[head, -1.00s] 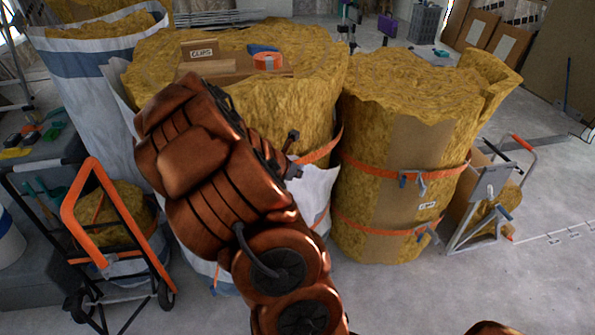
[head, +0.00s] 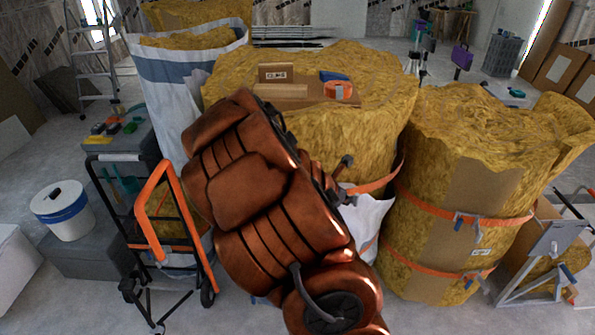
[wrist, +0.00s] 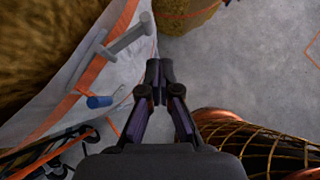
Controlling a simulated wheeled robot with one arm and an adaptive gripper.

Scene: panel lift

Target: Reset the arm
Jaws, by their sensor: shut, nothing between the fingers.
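My gripper (wrist: 158,72) is shut and empty in the wrist view, its two dark fingers meeting at the tips over the bare grey floor. To its left is the white wrap of an insulation bundle with an orange strap and a grey buckle with a blue end (wrist: 99,101). I cannot tell whether the fingers are clear of the wrap by much.
A strapped insulation roll (head: 445,220) stands right of my arm. A hand truck with an orange frame (head: 143,215) stands close on the left. Beyond it are a white bucket (head: 62,212), a grey box (head: 85,250) and a stepladder (head: 92,60).

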